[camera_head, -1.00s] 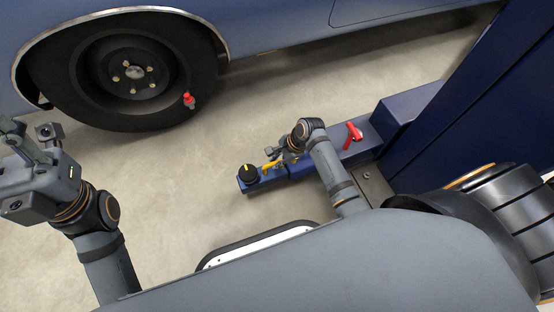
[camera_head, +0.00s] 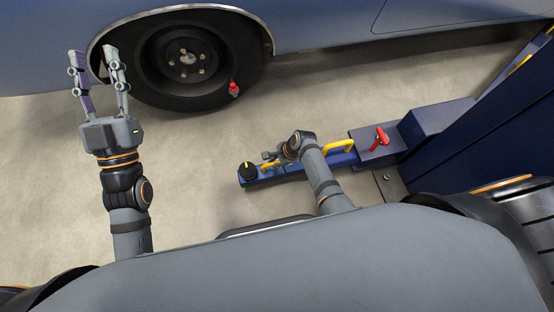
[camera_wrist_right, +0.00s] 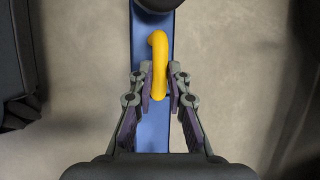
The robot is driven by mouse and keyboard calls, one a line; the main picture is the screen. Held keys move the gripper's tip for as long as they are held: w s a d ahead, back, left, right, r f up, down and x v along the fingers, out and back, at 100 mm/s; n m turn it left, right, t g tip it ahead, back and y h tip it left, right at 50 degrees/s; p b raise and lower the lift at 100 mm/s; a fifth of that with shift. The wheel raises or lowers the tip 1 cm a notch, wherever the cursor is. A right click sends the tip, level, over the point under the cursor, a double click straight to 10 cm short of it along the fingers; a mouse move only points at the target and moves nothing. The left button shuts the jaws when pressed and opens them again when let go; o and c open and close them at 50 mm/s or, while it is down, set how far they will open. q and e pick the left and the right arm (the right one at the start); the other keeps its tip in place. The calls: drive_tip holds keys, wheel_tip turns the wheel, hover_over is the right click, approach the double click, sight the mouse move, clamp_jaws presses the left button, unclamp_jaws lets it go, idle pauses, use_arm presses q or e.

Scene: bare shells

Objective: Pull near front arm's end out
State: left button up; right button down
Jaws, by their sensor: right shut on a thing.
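The near front arm is a dark blue beam, its end section (camera_head: 270,177) reaching left over the floor with a black round pad (camera_head: 248,171) on its tip. A yellow handle (camera_wrist_right: 159,55) stands on this end section, just behind the pad. My right gripper (camera_wrist_right: 158,85) is shut on that handle; in the head view (camera_head: 270,161) its wrist partly hides the handle. A second yellow handle (camera_head: 338,146) and a red lever (camera_head: 380,138) sit further right on the arm. My left gripper (camera_head: 92,55) is open and empty, left of the car wheel.
A blue post (camera_head: 490,130) rises at the right. The floor (camera_head: 195,165) left of the pad is clear.

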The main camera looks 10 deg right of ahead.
drive_tip(key=shift+s+a, duration=0.15)
drive_tip(key=shift+a, duration=0.2)
use_arm(q)
drive_tip(key=shift+w+f+g, duration=0.45)
drive_tip(key=shift+f+g, duration=0.05)
drive_tip(key=shift+f, duration=0.3)
use_arm(e)
drive_tip(key=c, duration=1.3)
unclamp_jaws()
use_arm(q)
drive_tip(key=shift+a, duration=0.15)
use_arm(e)
drive_tip(key=shift+d+r, duration=0.15)
drive_tip(key=shift+r, duration=0.1)
drive_tip(key=v, duration=1.1)
drive_tip(key=shift+r, duration=0.2)
